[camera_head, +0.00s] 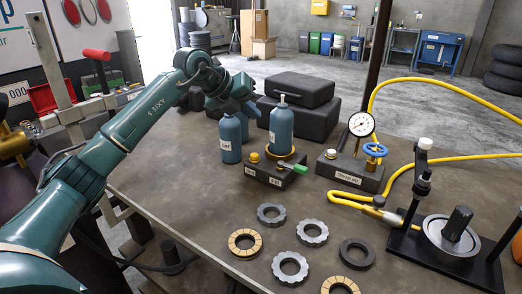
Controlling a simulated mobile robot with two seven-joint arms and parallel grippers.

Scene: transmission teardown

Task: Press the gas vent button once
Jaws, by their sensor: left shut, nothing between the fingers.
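A dark valve box (262,174) stands on the table with a blue gas bottle (282,127) upright on its yellow ring. A yellow button (254,157) sits on the box's left part, and a green lever (294,168) sticks out to the right. The button's label is too small to read. My left gripper (250,106) is shut and empty, above and a little left of the button, apart from it, beside the bottle's upper part. My right gripper is not clearly in view.
A second blue bottle (230,139) stands close left of the valve box. A gauge box (350,175) with a pale button and blue handwheel stands to the right. Black cases (299,88) lie behind. Several rings and gears (311,232) lie in front. A yellow hose (440,90) loops at right.

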